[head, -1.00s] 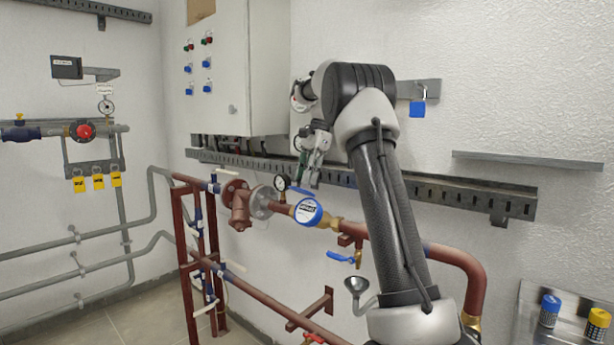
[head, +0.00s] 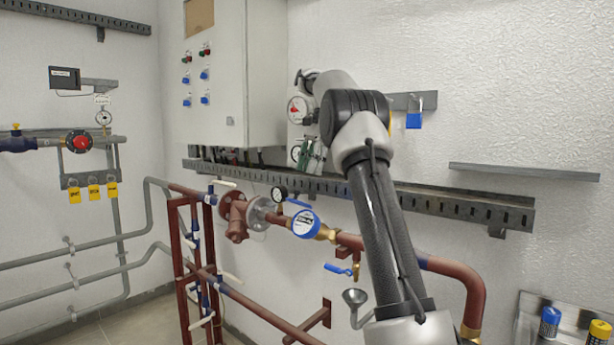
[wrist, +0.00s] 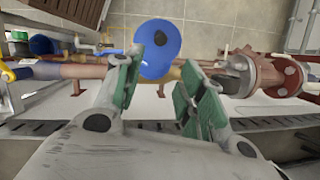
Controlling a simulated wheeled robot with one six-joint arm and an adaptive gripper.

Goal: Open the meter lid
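The meter (head: 305,223) is a round blue body on the red-brown pipe, with a white face with dark print in the head view. In the wrist view, its smooth blue top (wrist: 158,55) with a small dark spot shows beyond my fingers. I cannot tell the lid apart from the body. My gripper (head: 311,156) is above the meter in the head view, partly hidden by my arm. In the wrist view, my gripper (wrist: 162,92) is open, its green-padded fingers apart with nothing held. The left fingertip overlaps the meter's edge in that view; contact cannot be told.
A small pressure gauge (head: 278,193) and a blue-handled valve (head: 338,269) sit near the meter. A red-brown flange (wrist: 255,75) is right of my fingers in the wrist view. A slotted grey rail (head: 440,203) runs along the wall, below a white cabinet (head: 215,75).

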